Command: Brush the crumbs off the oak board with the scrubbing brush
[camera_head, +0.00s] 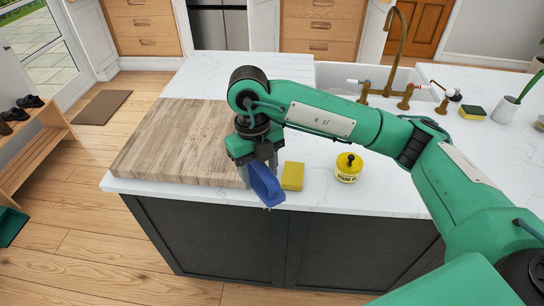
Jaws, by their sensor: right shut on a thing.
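The oak board (172,142) lies flat on the left end of the white counter. I cannot make out any crumbs on it. My right gripper (256,165) is at the board's right front corner, shut on the blue scrubbing brush (266,186). The brush hangs tilted below the gripper, in front of the board's edge. My right arm covers part of the board's right side and the counter behind it. My left gripper is not in view.
A yellow sponge (292,176) stands right beside the brush, with a yellow pot with a dark knob (348,168) further right. A brass tap (398,45) and a sink are behind. Another sponge (473,113) lies at the right. The counter's front edge is close.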

